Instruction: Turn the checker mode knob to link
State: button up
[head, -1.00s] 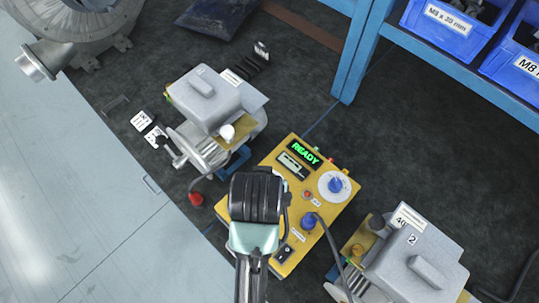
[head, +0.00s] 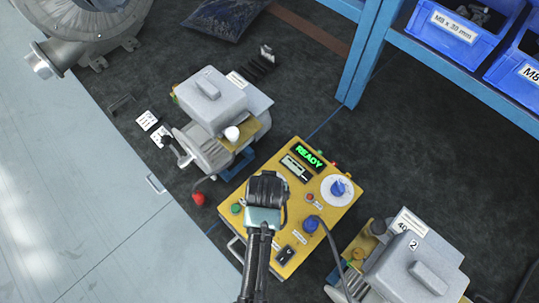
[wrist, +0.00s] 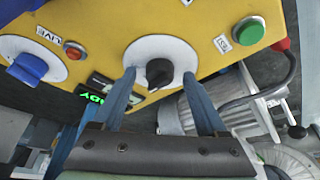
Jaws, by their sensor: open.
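The yellow checker box (head: 288,262) lies on the dark mat, its display (head: 309,156) lit green with "READY". In the wrist view a black knob (wrist: 160,73) on a white round dial (wrist: 178,49) sits between the two blue fingers of my open gripper (wrist: 159,76), with small gaps on both sides. My gripper (head: 266,190) hides this knob in the head view. A second, blue knob (head: 338,187) sits on a white dial at the box's right; it also shows in the wrist view (wrist: 28,68). I cannot read the dial marks.
A green button (wrist: 249,31) and a red button (head: 309,197) are on the box. A blue plug (head: 311,224) with a cable is near its lower right. Grey blower units (head: 215,105) (head: 415,268) stand on both sides. A blue shelf (head: 372,50) rises behind.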

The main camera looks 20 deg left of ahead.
jog(key=shift+f, duration=0.1)
jog(key=shift+c, duration=0.2)
grip_shut()
jog(key=shift+n, duration=0.4)
jog(key=n, duration=0.2)
jog(key=n+g+y+p, duration=0.1)
jog(key=shift+w+d+n+y, duration=0.2)
jog(key=shift+n+y, duration=0.1)
jog(key=shift+n, duration=0.1)
jog(key=n+g, duration=0.1)
jog(key=n, duration=0.1)
jog(key=n+y, duration=0.1)
jog(key=n, duration=0.2)
jog(key=shift+w+g+b, duration=0.15)
jog(key=shift+g+b, duration=0.15)
jog(key=shift+g, duration=0.1)
jog(key=shift+n, duration=0.3)
jog(key=shift+o, duration=0.2)
grip_release()
